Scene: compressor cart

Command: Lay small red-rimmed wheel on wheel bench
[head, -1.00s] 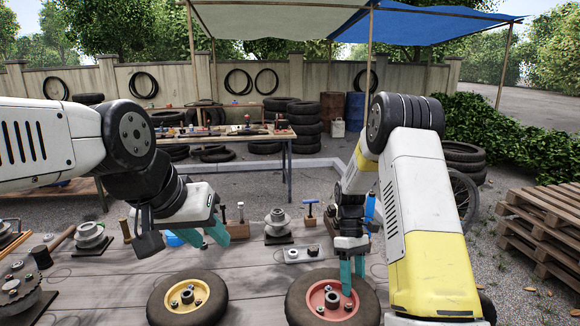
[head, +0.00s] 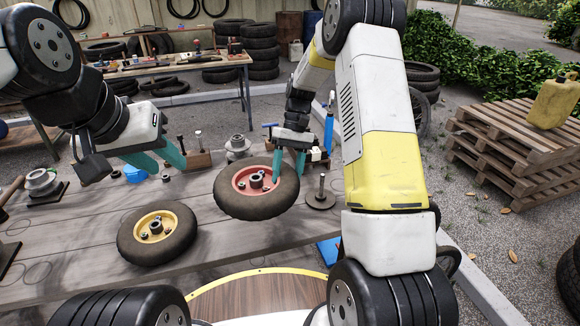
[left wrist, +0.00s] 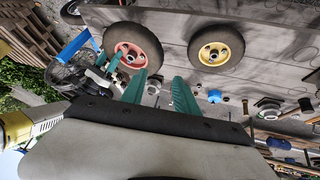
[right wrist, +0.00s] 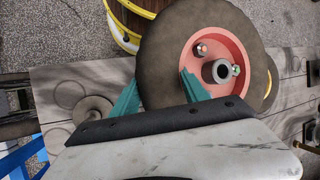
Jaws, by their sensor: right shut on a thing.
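The red-rimmed wheel (head: 243,200) is a black tyre with a red hub. It also shows in the right wrist view (right wrist: 221,82). My right gripper (head: 288,168) is shut on its tyre wall, with one finger outside the tyre and the other inside the rim. The wheel seems slightly raised over the grey plank bench (head: 90,262), but the gap is hard to tell. A yellow-rimmed wheel (head: 157,233) lies flat on this bench, left of the red one. My left gripper (head: 158,158) is open and empty above the bench's far left part.
A round base with an upright post (head: 320,197) stands right of the red wheel. Metal hubs (head: 238,148) and hand tools line the bench's far edge. Bare planks lie around the yellow wheel. Pallets (head: 515,140) with a yellow can (head: 553,102) stand at right.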

